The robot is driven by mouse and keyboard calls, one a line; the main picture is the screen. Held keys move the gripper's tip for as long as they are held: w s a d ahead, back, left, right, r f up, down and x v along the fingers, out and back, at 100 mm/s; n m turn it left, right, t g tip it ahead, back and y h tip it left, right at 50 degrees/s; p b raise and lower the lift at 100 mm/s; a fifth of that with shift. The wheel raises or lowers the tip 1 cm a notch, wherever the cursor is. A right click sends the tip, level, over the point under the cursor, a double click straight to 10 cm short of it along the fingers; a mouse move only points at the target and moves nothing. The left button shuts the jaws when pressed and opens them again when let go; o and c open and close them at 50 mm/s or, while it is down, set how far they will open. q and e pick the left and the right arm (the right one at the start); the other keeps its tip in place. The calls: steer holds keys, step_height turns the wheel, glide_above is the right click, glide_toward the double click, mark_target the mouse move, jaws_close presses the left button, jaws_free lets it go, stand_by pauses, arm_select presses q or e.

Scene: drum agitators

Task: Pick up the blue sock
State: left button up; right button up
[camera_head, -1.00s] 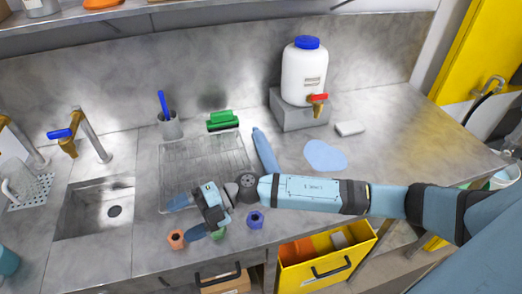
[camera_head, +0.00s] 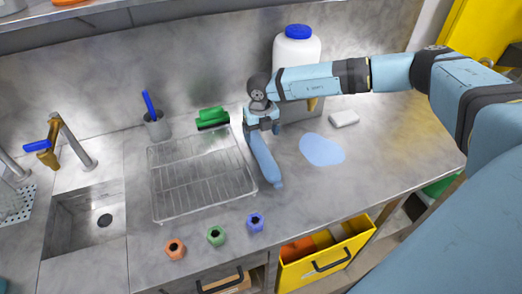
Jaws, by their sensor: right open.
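A long, slim light-blue object (camera_head: 264,161), which looks like the blue sock, lies on the metal counter just right of the wire rack. Its near end is rounded, and its far end is covered by my gripper. My right gripper (camera_head: 262,126) points down over that far end, its jaws open. I cannot tell whether the fingers straddle or touch the object, as finger and object are similar in colour. My left gripper is not in view.
A wire rack (camera_head: 154,188) lies left of the sock. A flat light-blue patch (camera_head: 322,150) and a white block (camera_head: 344,118) lie right. A white jug (camera_head: 296,50) stands behind my arm. Orange (camera_head: 175,249), green (camera_head: 216,236) and blue (camera_head: 255,222) hexagonal pieces sit near the front edge.

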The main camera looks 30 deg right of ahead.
mark_target(262, 147)
step_height(262, 147, down, 4)
steer(key=shift+r, duration=0.2)
steer(key=shift+f+p, duration=0.45)
steer(key=shift+f, duration=0.1)
step_height(262, 147, down, 4)
steer(key=shift+d+f+p, duration=0.1)
steer(key=shift+f+p, duration=0.1)
steer(key=shift+p, duration=0.3)
steer(key=shift+c, duration=0.4)
steer(key=c, duration=1)
